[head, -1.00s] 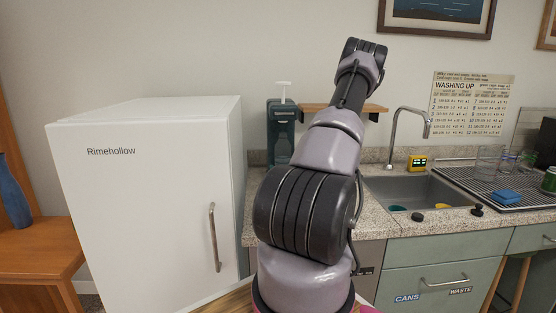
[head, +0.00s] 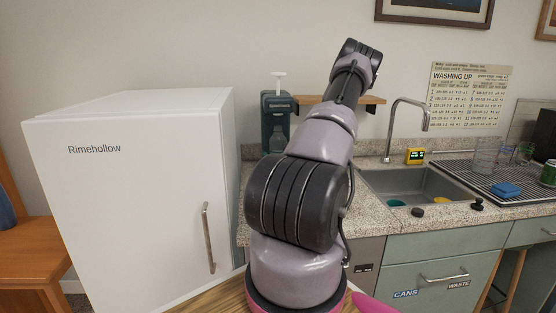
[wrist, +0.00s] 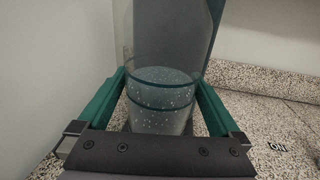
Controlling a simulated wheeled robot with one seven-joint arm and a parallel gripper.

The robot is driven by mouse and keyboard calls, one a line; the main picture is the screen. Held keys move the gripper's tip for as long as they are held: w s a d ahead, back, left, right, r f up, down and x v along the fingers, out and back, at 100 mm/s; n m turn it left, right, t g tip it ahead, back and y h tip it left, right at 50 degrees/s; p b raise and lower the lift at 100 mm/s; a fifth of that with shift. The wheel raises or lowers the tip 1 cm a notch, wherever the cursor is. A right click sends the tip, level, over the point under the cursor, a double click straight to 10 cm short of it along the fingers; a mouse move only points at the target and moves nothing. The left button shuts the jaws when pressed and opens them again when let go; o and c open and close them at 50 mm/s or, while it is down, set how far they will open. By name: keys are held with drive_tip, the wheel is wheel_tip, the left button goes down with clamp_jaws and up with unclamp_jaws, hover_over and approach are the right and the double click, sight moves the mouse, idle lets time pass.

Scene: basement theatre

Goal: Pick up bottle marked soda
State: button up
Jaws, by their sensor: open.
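A clear bottle (wrist: 162,100) with bubbly liquid stands upright in the wrist view, in front of a smooth grey upright part. No soda marking is readable on it. It also seems to show in the head view as a dim bottle (head: 277,138) inside the dark green drink machine (head: 267,115). My gripper (wrist: 160,78) is open, with one green finger on each side of the bottle. I cannot tell whether either finger touches it. The dark palm hides the near lower part of the bottle. My gripper does not show in the head view.
The white Rimehollow fridge (head: 135,200) stands close on the left. A small wooden shelf (head: 365,100) is on the wall behind my arm. The speckled counter (head: 370,219) holds a sink (head: 425,186) with a tall tap and a drying rack on the right.

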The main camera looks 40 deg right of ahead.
drive_tip(key=shift+x, duration=0.9)
drive_tip(key=shift+c, duration=0.3)
drive_tip(key=c, duration=1.5)
clamp_jaws()
drive_tip(key=shift+r, duration=0.1)
